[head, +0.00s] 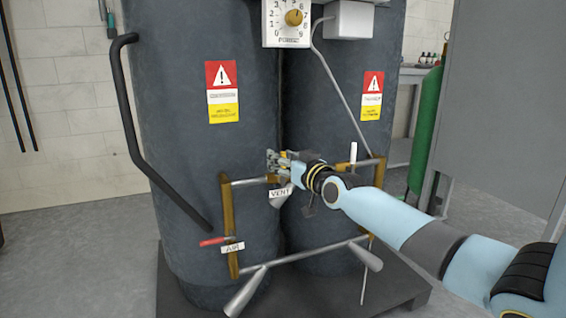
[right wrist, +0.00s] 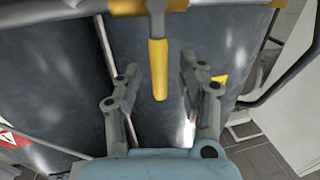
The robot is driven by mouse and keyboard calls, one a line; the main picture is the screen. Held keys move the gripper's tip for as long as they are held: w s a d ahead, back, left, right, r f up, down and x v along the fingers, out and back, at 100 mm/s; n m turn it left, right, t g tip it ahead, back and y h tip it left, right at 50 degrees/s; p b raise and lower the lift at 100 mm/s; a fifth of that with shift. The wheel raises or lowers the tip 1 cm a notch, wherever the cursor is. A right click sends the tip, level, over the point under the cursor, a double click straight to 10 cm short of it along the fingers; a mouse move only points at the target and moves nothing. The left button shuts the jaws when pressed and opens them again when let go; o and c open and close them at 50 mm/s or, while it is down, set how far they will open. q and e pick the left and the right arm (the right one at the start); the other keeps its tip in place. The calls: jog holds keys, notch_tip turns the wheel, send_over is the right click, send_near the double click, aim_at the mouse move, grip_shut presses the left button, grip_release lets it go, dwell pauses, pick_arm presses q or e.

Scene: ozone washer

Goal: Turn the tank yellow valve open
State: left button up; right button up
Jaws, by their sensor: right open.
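The yellow valve handle (right wrist: 158,70) shows in the right wrist view, pointing down the picture from a metal stem on a brass fitting (right wrist: 148,7). My right gripper (right wrist: 160,78) is open, with one finger on each side of the handle and a visible gap on both sides. In the head view my right gripper (head: 275,162) is at the upper pipe in front of the dark tanks (head: 180,130), just above the VENT label (head: 280,193). There the gripper hides most of the valve. My left gripper is not in view.
A red-handled valve (head: 215,241) sits by the AIR label (head: 233,247) at lower left. Pipes with brass fittings (head: 228,210) frame the tank fronts. A black bent pipe (head: 124,110) runs down the left tank. A green cylinder (head: 425,130) and grey cabinet (head: 500,120) stand right.

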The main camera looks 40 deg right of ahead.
jog(key=shift+c, duration=0.2)
grip_shut()
jog(key=shift+w+f, duration=0.1)
jog(key=shift+f, duration=0.15)
dwell(0.4)
